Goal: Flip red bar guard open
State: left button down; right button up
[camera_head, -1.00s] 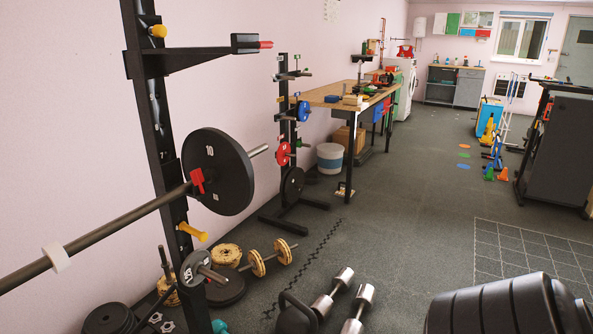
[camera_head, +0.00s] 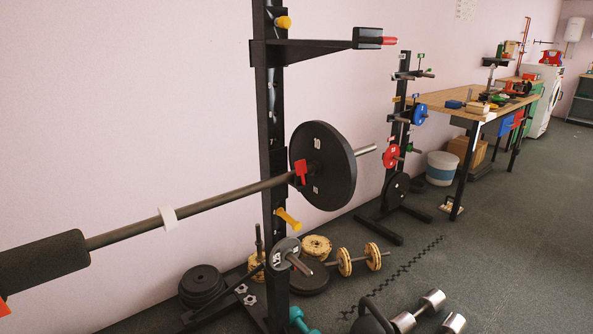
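A small red guard (camera_head: 301,172) sits on the barbell (camera_head: 215,200), against the inner face of the black weight plate (camera_head: 325,167) marked 10. I cannot tell from here whether it is open or closed. The bar crosses in front of the black rack upright (camera_head: 272,110) and carries a white collar (camera_head: 168,218) and a thick dark foam sleeve (camera_head: 40,268). A second small red piece (camera_head: 3,308) is cut off at the left edge. Neither of my grippers is in view.
A black rack arm (camera_head: 310,50) with a red tip juts out above the bar. Yellow pegs (camera_head: 288,218) stick out of the upright. Dumbbells (camera_head: 420,310), loose plates and a kettlebell lie on the floor below. A plate stand (camera_head: 397,185) and workbench (camera_head: 480,105) stand behind; the floor at right is clear.

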aim_at(301, 168)
jog(key=i, duration=1)
